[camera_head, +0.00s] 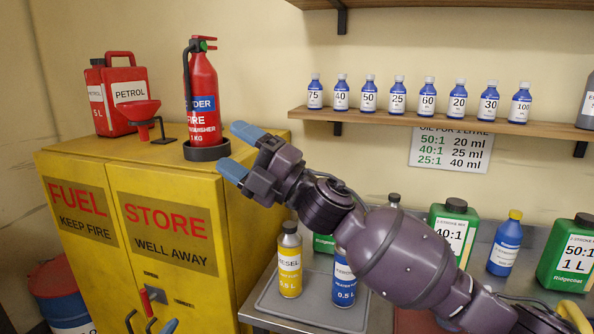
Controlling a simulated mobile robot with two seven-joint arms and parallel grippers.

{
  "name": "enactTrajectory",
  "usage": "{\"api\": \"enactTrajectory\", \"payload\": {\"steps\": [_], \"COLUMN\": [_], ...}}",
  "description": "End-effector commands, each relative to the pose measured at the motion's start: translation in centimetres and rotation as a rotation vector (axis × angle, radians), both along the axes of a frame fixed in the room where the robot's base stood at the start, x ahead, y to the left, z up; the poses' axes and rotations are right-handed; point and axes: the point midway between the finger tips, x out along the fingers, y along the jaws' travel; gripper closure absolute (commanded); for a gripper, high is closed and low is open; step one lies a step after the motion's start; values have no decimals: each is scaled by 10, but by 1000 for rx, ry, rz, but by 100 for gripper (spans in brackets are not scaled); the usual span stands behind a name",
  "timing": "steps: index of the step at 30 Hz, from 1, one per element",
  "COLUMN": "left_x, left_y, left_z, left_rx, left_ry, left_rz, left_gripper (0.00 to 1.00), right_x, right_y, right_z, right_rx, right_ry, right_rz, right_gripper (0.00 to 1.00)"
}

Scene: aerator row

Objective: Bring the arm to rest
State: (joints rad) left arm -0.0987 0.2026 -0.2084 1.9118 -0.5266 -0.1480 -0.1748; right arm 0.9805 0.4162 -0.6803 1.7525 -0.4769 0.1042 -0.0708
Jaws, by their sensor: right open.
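My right arm comes in from the lower right, and its purple links cross the bench. My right gripper (238,150) is open, with nothing between its blue fingertips. It appears just right of the fire extinguisher (203,95) and its dark round base (207,152), near the top right edge of the yellow cabinet (245,225). I cannot tell whether it touches anything. At the bottom left edge, a blue tip that looks like part of my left gripper (168,326) shows in front of the cabinet; the rest is cut off.
A red petrol can (118,92) and red funnel (138,111) stand on the cabinet. A shelf (450,123) carries several small blue bottles. Yellow (290,262), blue (345,280) and green (452,230) containers stand around my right arm on the bench. A blue drum (62,305) stands lower left.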

Motion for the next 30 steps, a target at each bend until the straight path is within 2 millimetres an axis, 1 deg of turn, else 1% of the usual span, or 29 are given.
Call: {"api": "enactTrajectory", "payload": {"steps": [1,3,5,8,9,11,12,14,16,20,21,23,24,26,27,30], "left_x": [-6,-13,-20,-32,-37,-44,-49,-57,-66,-84,-89,-98,-103,-111,-117,-131], "left_y": [4,9,13,19,21,24,25,28,30,34,36,37,38,40,41,44], "left_z": [-9,-19,-28,-42,-48,-56,-61,-69,-78,-93,-97,-104,-108,-113,-117,-125], "left_rx": [-54,-129,-189,-282,-316,-366,-396,-440,-488,-561,-580,-606,-622,-642,-654,-680], "left_ry": [39,88,127,189,214,248,271,303,340,400,416,440,455,474,487,514], "left_rz": [15,33,47,72,82,97,107,121,138,167,176,189,197,208,216,234], "left_gripper": [8,8,8,8,8,8,8,8,8,8,8,8,8,8,8,8], "right_x": [8,17,25,34,37,39,40,40,37,26,20,11,4,-8,-17,-42], "right_y": [-14,-32,-48,-75,-87,-104,-114,-131,-151,-187,-197,-213,-223,-239,-248,-272], "right_z": [-14,-32,-50,-83,-97,-118,-134,-157,-185,-238,-254,-278,-294,-317,-332,-367], "right_rx": [51,115,166,247,277,321,350,391,438,520,544,579,601,634,655,705], "right_ry": [94,214,312,473,535,624,682,765,858,1019,1065,1130,1170,1227,1263,1338], "right_rz": [-28,-66,-100,-154,-175,-208,-229,-262,-300,-372,-393,-427,-448,-483,-505,-560], "right_gripper": [34,34,34,34,34,34,34,34,34,34,34,34,34,34,34,34]}}
